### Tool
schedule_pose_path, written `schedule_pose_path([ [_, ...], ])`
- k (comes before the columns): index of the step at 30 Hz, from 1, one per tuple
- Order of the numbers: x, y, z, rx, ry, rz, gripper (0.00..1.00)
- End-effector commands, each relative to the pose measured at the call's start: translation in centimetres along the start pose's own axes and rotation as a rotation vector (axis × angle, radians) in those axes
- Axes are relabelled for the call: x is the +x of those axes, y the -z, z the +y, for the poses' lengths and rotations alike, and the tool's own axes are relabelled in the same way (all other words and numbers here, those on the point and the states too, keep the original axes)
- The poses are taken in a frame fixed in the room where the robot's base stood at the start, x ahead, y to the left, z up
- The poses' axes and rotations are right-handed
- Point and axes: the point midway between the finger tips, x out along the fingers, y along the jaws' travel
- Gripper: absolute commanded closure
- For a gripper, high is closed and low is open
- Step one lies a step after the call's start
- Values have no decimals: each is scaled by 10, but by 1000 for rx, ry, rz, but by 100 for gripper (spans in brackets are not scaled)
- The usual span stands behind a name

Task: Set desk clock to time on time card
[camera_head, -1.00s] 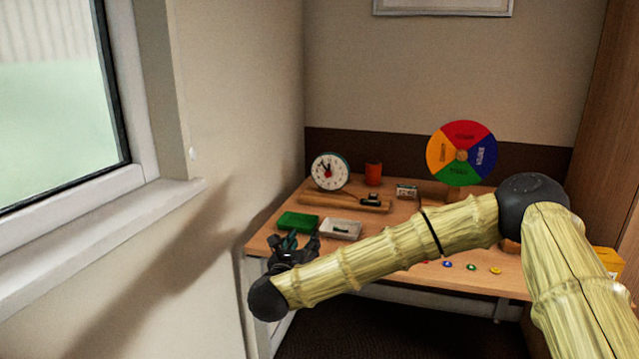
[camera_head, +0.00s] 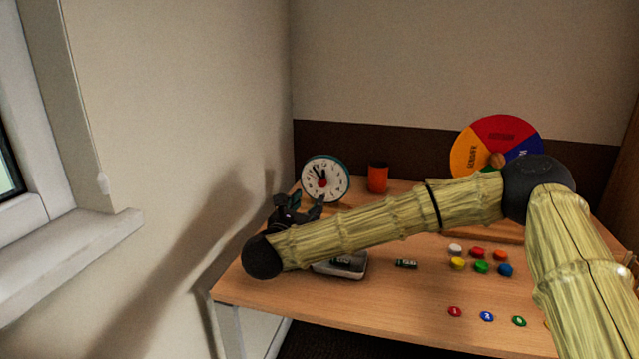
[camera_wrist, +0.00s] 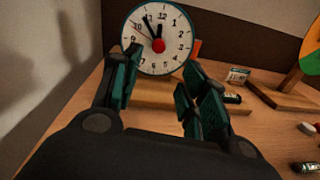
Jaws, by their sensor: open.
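The desk clock (camera_head: 326,178) has a white face, a teal rim, black hands and a red centre knob; it stands at the back left of the table. In the wrist view the clock (camera_wrist: 158,38) is straight ahead, with one hand pointing to the upper left near 11 and a shorter one near 12. My gripper (camera_head: 298,208) is open and empty, in front of the clock and below its face. Its dark green fingers (camera_wrist: 155,95) stand apart with the clock beyond them. A small white card with dark marks (camera_wrist: 238,75) stands right of the clock; its text is too small to read.
A orange-red cup (camera_head: 377,177) stands right of the clock. A colour wheel (camera_head: 480,140) stands at the back right. A white tray (camera_head: 352,271), a battery (camera_head: 406,264) and several coloured pieces lie nearer the front. The wall is close on the left.

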Motion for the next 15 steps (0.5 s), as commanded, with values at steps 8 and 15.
schedule_pose_path([
  [8, 33, 4, 4, -2, -3, 2, 57],
  [15, 73, 4, 2, -2, 0, 2, 57],
])
